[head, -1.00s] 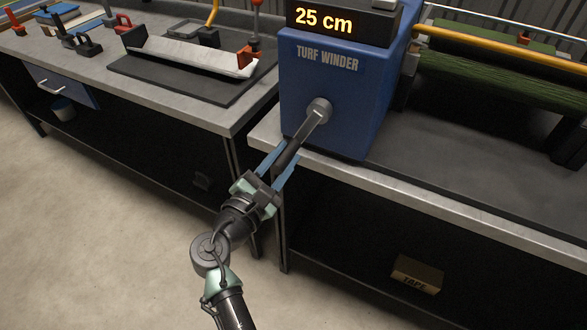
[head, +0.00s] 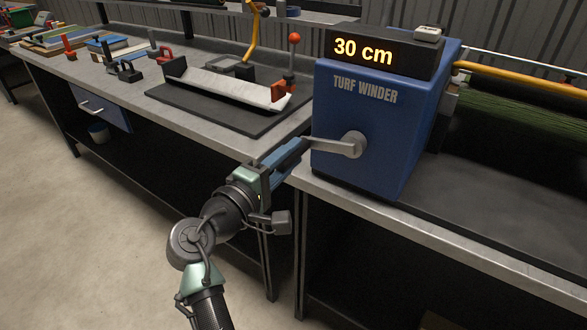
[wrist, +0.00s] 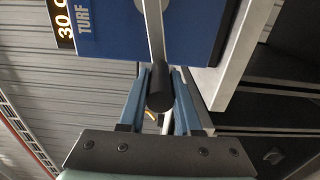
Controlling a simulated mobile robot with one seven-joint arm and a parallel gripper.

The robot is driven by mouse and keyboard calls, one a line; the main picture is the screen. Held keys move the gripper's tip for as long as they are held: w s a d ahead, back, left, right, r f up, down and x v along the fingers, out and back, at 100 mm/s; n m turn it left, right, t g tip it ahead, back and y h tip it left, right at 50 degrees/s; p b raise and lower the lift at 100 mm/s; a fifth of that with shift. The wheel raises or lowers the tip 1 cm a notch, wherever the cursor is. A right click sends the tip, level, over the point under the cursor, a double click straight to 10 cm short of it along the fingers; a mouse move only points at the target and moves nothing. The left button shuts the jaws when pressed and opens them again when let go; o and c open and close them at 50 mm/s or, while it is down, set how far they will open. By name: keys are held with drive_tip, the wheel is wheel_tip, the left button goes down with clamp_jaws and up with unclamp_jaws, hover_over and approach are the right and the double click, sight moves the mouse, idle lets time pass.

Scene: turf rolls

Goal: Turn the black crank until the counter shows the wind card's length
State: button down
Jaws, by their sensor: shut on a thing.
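The blue turf winder (head: 370,140) stands on the bench, its counter (head: 375,52) reading "30 cm". Its grey crank arm (head: 335,146) points left from the hub (head: 354,144). My gripper (head: 295,148) is at the outer end of the arm, shut on the crank's black handle, which it mostly hides in the head view. In the wrist view the black handle (wrist: 160,88) lies between the two blue fingers of my gripper (wrist: 160,100). The wind card is not clearly seen in any view.
The left bench holds a black mat (head: 215,108) with a pale tray (head: 225,88), a red-knobbed lever (head: 294,60) and several tools. A yellow bar (head: 510,75) and green turf (head: 520,115) lie right of the winder. Open floor is at the lower left.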

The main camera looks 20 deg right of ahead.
drive_tip(key=shift+a+r+m, duration=0.1)
drive_tip(key=shift+r+m, duration=0.4)
drive_tip(key=shift+r, duration=0.05)
drive_tip(key=shift+w+r, duration=0.15)
drive_tip(key=shift+r, duration=0.25)
drive_tip(key=shift+r, duration=0.1)
drive_tip(key=c, duration=0.6)
unclamp_jaws()
drive_tip(key=shift+s+a, duration=0.25)
drive_tip(key=shift+s, duration=0.05)
drive_tip(key=p+v, duration=0.1)
drive_tip(key=v, duration=1.1)
